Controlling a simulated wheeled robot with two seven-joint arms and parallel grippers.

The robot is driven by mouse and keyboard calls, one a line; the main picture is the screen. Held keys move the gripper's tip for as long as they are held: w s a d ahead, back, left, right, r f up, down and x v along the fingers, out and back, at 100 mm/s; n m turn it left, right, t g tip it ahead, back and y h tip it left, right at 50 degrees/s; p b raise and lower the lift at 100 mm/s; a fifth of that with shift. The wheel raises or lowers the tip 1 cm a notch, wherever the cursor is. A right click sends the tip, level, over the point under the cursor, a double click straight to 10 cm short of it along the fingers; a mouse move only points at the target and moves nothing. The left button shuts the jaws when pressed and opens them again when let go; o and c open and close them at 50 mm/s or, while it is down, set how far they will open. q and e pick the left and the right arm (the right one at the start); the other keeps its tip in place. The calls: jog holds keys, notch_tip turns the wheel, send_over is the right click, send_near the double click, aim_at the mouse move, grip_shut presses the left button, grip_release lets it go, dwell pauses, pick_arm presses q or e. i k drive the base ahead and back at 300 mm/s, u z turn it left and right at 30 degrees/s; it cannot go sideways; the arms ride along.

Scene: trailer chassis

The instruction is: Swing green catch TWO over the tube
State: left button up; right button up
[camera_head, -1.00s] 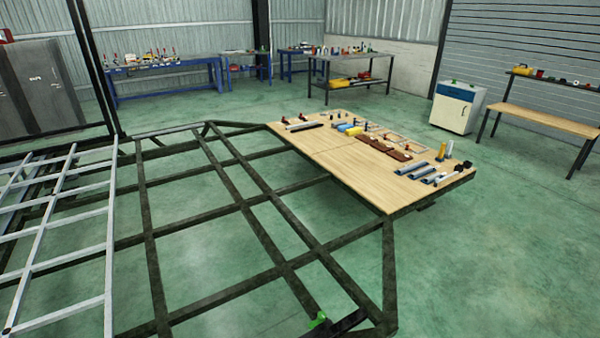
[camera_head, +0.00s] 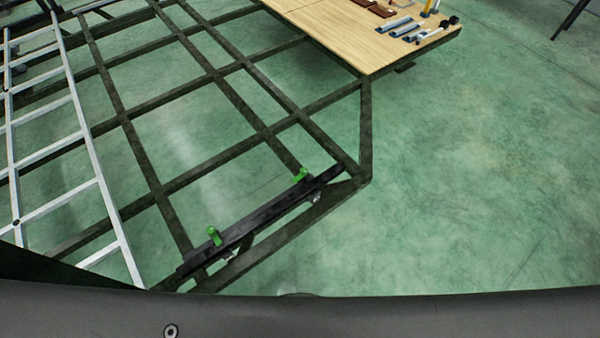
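Two green catches sit on a black tube that lies along the near edge of the dark chassis frame. One green catch (camera_head: 214,236) is toward the tube's left end, and another green catch (camera_head: 301,175) is toward its right end. The black tube (camera_head: 262,215) runs slantwise from lower left to upper right. Both catches appear to stand up at the tube's far side; I cannot tell which is catch two or whether either is over the tube. Neither of my grippers is in view.
The dark chassis frame (camera_head: 150,91) spreads to the left and back. A white ladder-like frame (camera_head: 82,128) lies at the left. A wooden board (camera_head: 345,38) with tools is at the back right. Green floor (camera_head: 470,190) is open at the right.

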aim_at(304, 171)
jog(key=k, duration=1.25)
jog(key=z, duration=0.6)
jog(key=i, duration=1.85)
jog(key=u, duration=0.75)
